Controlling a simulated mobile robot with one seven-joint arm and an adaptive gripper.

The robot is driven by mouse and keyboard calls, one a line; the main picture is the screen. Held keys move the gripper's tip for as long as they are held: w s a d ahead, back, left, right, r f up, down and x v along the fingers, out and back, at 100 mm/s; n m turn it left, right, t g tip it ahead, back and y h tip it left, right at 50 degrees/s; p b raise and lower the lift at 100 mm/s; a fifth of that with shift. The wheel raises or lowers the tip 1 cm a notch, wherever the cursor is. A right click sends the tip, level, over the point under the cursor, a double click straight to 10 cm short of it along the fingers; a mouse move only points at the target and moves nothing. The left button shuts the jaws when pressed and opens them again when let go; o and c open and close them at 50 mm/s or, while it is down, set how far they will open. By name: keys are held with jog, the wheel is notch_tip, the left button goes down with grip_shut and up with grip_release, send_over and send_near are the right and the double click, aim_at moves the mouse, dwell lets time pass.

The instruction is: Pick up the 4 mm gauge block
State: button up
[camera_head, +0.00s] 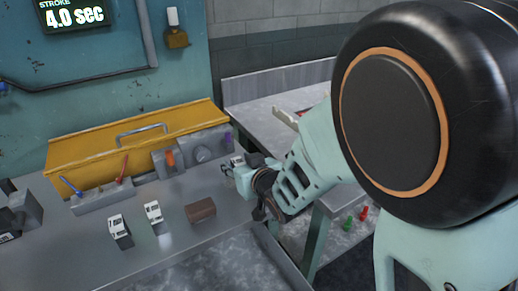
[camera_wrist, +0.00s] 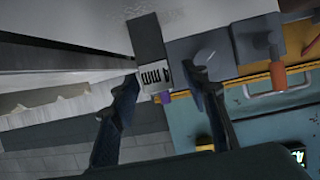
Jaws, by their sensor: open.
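The 4 mm gauge block is a dark grey bar (camera_wrist: 147,38) with a white end label reading "4 mm", in the upper middle of the wrist view. My gripper (camera_wrist: 163,80) is open, with one dark finger on each side of the label and gaps visible between the fingers and the block. In the head view my gripper (camera_head: 232,167) is at the right end of the bench, and a small white label (camera_head: 237,160) shows at its fingers. The block's body is mostly hidden there by my gripper. I cannot tell how deep the fingers reach around it.
A yellow toolbox (camera_head: 100,150) stands behind, with a grey holder (camera_head: 202,145) and a purple item (camera_head: 228,136) near my gripper. Two white-labelled blocks (camera_head: 118,229) (camera_head: 153,213) and a brown block (camera_head: 200,210) stand on the bench to the left. A separate table (camera_head: 270,115) is behind right.

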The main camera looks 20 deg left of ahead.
jog(key=shift+c, duration=0.4)
grip_shut()
jog(key=shift+r, duration=0.1)
